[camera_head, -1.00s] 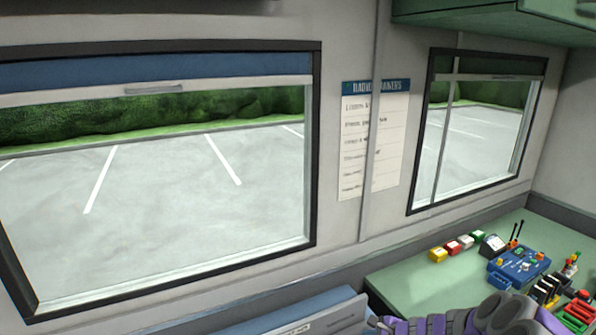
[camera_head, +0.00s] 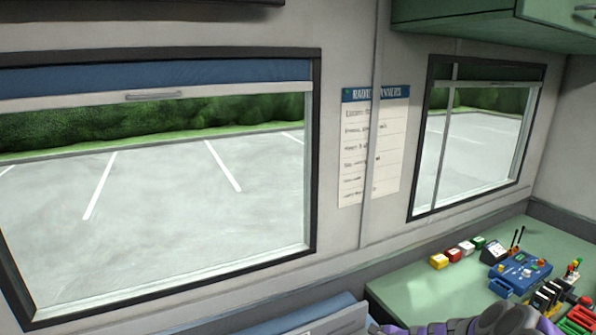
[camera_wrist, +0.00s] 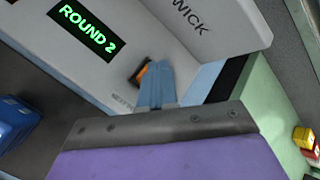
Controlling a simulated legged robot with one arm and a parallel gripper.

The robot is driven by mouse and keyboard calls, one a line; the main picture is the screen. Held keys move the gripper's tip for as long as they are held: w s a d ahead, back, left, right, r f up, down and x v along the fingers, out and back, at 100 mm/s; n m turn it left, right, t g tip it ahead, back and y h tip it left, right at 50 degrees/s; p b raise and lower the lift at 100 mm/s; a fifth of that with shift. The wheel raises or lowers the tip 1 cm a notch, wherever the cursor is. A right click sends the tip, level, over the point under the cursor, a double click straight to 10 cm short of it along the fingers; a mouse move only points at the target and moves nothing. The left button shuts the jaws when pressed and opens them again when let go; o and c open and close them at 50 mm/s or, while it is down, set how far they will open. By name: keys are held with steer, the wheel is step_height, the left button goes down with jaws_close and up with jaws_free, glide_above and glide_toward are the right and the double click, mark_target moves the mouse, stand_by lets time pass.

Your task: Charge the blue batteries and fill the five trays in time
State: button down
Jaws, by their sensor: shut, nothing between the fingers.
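My gripper (camera_wrist: 155,70) is shut and empty in the wrist view. Its pale blue fingers point at a white unit (camera_wrist: 60,60) with a lit green "ROUND 2" display (camera_wrist: 87,30). A small orange part (camera_wrist: 139,74) is beside the fingertips; I cannot tell whether they touch it. A blue object (camera_wrist: 15,122) is at the left edge, too cut off to identify. In the head view, a blue device (camera_head: 520,272) with coloured knobs stands on the green desk (camera_head: 420,295). I cannot pick out any battery or tray for certain.
Yellow (camera_head: 438,261), red (camera_head: 454,254) and green (camera_head: 479,243) blocks stand in a row at the desk's back. Dark slotted parts (camera_head: 548,297) crowd the right. The desk's left part is bare. A green cupboard (camera_head: 455,22) overhangs.

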steer(key=shift+r+p, duration=0.45)
steer(key=shift+r, duration=0.15)
step_height(320, 180, up, 6)
steer(key=p, duration=0.5)
stand_by(0.5)
